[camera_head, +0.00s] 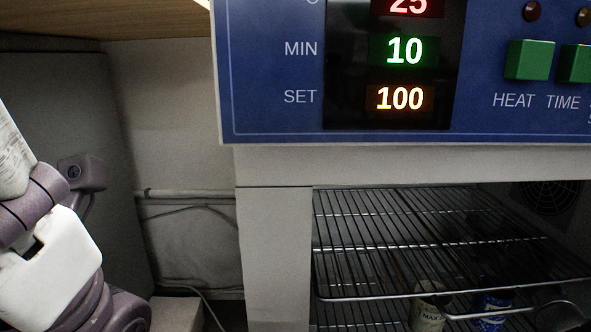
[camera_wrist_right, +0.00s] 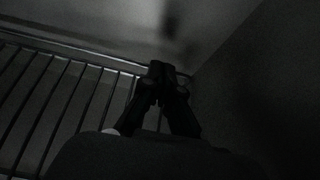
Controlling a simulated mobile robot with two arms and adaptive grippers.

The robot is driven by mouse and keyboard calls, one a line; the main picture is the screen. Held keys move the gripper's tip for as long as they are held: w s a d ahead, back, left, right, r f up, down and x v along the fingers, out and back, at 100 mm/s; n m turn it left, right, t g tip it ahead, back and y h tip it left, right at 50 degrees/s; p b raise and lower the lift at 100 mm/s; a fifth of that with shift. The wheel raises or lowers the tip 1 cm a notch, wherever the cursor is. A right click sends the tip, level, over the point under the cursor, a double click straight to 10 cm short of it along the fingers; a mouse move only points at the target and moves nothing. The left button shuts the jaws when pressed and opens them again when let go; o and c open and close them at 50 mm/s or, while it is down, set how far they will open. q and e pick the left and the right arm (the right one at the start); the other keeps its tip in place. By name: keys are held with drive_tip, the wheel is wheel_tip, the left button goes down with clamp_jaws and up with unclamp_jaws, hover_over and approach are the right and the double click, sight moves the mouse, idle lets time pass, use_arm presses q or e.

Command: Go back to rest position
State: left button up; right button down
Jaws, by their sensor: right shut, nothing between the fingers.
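My right gripper (camera_wrist_right: 160,72) shows in the right wrist view as two dark fingers meeting at their tips. It is shut and empty. It is in a dark space beside a wire rack (camera_wrist_right: 65,90), close to the rack's edge bar; I cannot tell whether it touches it. In the head view I cannot make out the right gripper clearly. My left arm (camera_head: 50,270) stands at the left edge of the head view, with white and purple links; its gripper is not seen.
The drying oven has a blue panel (camera_head: 275,70) reading 25, 10 and 100. Its chamber is open, with wire shelves (camera_head: 430,225). Below them stand a white-labelled bottle (camera_head: 428,310) and a blue-labelled bottle (camera_head: 494,308). A pale wall (camera_head: 185,130) lies left of the oven.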

drive_tip(key=shift+s+d+r, duration=0.25)
drive_tip(key=shift+s+r, duration=0.15)
drive_tip(key=shift+s+a+r, duration=0.1)
drive_tip(key=shift+s+r, duration=0.1)
drive_tip(key=shift+s, duration=0.35)
drive_tip(key=shift+s+a+r, duration=0.1)
drive_tip(key=shift+s+r, duration=0.05)
drive_tip(key=shift+s, duration=0.35)
drive_tip(key=shift+s+d+r, duration=0.1)
drive_tip(key=shift+s+r, duration=0.1)
drive_tip(key=shift+s, duration=0.1)
drive_tip(key=shift+r, duration=0.15)
